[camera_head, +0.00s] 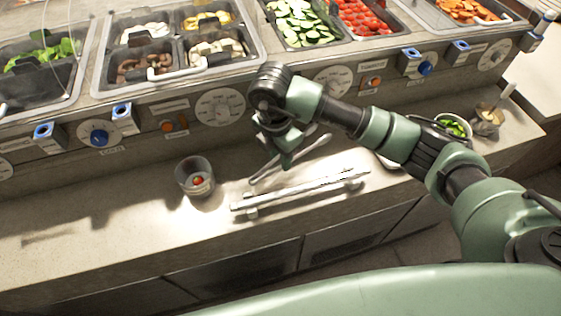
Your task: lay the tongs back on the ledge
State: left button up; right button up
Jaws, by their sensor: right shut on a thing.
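My right gripper (284,153) reaches in from the right and points down over the counter. It is shut on the metal tongs (312,150), whose two thin arms spread out from near the fingers. The fingers partly hide the grip point. A pale metal bar on short feet (300,190), which may be the ledge, stands on the counter just in front of the tongs. The tongs appear behind the bar; I cannot tell whether they touch the counter. My left gripper is not in view.
A clear cup (195,178) with a small red piece inside stands left of the tongs. A bowl of green pieces (455,127) and a small container (487,119) stand at the right. Food wells line the back above a panel with knobs. The counter (90,235) is clear at left.

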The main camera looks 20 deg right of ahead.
aim_at(281, 171)
jog(key=shift+f, duration=1.5)
jog(key=o, duration=0.6)
jog(key=r, duration=0.8)
jog(key=a+r, duration=0.1)
jog(key=r, duration=0.3)
jog(key=shift+s+b, duration=0.25)
jog(key=shift+b, duration=0.15)
